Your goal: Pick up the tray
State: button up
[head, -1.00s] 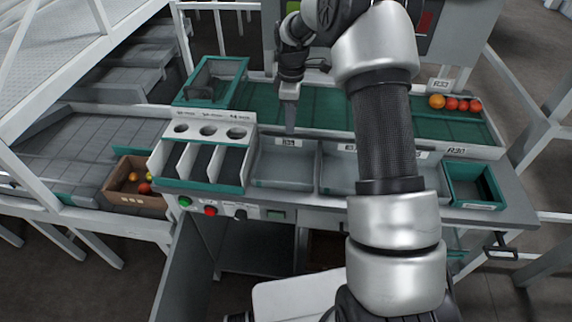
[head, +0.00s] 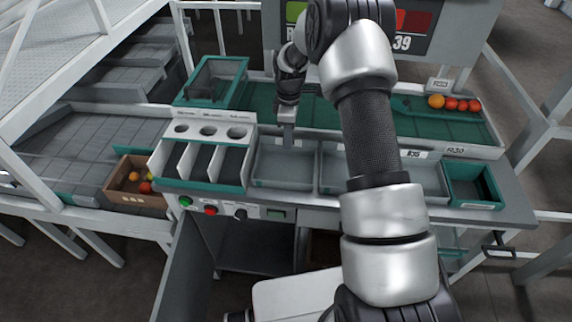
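A shallow grey tray (head: 285,176) sits in the bench front, just right of the white sorting rack. A second, similar grey tray (head: 428,182) lies to its right, partly hidden behind my arm. Which one the task means is not marked. Both look empty. My gripper (head: 288,144) points down at the back rim of the left tray, its fingertips overlapping the rim in the picture. Contact cannot be told. The fingers are seen edge-on, so their opening is unclear.
A white rack (head: 208,130) with holes and slots stands left of the tray, and a teal bin (head: 472,186) at the right end. Tomatoes (head: 451,104) lie on the green belt (head: 330,112) behind. A cardboard box (head: 138,198) with tomatoes is at far left.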

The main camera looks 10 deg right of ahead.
grip_shut()
dwell(1.2)
jog(key=shift+r, duration=0.1)
notch_tip(320, 180, up, 17)
jog(key=s+f+m+p, duration=0.1)
jog(key=s+f+m, duration=0.2)
jog(key=s+m, duration=0.4)
jog(key=s+f+m+p, duration=0.1)
jog(key=s+f+m, duration=0.3)
jog(key=s+m, duration=0.3)
jog(key=s, duration=0.2)
jog(key=shift+s+f, duration=0.15)
jog(key=shift+s, duration=0.25)
